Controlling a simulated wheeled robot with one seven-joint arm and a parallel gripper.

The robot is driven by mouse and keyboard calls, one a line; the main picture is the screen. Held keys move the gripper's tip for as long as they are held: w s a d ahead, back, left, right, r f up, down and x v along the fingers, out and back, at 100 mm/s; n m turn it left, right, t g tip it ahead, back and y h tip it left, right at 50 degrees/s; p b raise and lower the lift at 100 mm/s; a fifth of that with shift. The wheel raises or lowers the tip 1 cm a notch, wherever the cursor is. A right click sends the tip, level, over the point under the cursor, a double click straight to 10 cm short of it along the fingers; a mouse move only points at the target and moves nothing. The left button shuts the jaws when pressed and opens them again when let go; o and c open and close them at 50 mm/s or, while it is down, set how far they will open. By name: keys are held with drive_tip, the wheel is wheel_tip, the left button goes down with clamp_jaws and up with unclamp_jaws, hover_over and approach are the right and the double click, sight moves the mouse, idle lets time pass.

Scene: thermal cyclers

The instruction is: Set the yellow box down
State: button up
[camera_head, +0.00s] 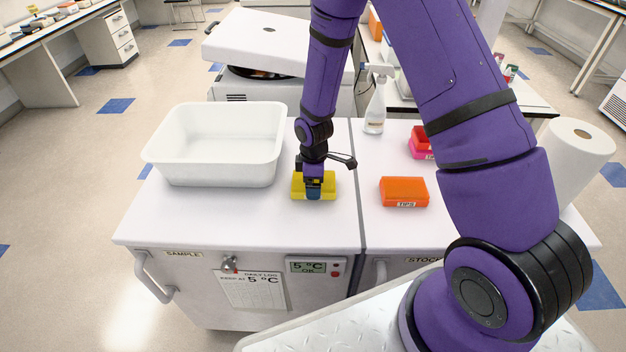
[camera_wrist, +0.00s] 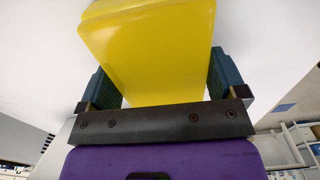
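The yellow box (camera_head: 299,188) is at the white top of the left cabinet, right of the white bin. My gripper (camera_head: 314,190) points down over it, with its fingers at the box's sides. In the wrist view the yellow box (camera_wrist: 150,50) fills the space between the two dark fingers, and the gripper looks shut on it. The box's underside is hidden, so I cannot tell whether it touches the surface or hangs just above it.
A large white bin (camera_head: 215,175) stands to the left. An orange tips box (camera_head: 403,190), red and pink boxes (camera_head: 419,143), a spray bottle (camera_head: 375,108) and a paper roll (camera_head: 577,160) stand to the right. The cabinet top (camera_head: 250,222) in front is clear.

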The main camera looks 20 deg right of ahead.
drive_tip(key=shift+o, duration=0.8)
drive_tip(key=shift+r, duration=0.15)
wheel_tip(320, 180, up, 12)
drive_tip(key=r, duration=0.1)
wheel_tip(320, 180, up, 9)
drive_tip(key=m+t, duration=0.1)
drive_tip(key=m, duration=0.2)
hover_over(325, 184)
drive_tip(key=s+d+r+m+t, duration=0.25)
drive_tip(key=s+r, duration=0.35)
drive_tip(key=r, duration=0.4)
drive_tip(key=s+d+r+m+t, duration=0.1)
drive_tip(key=s+r+m, duration=0.3)
drive_tip(key=s, duration=0.5)
drive_tip(key=s+d+r+m, duration=0.1)
drive_tip(key=s+r+m, duration=0.3)
drive_tip(key=s+r, duration=0.3)
drive_tip(key=shift+s+d+t, duration=0.15)
drive_tip(key=shift+s+t, duration=0.2)
drive_tip(key=shift+s, duration=0.9)
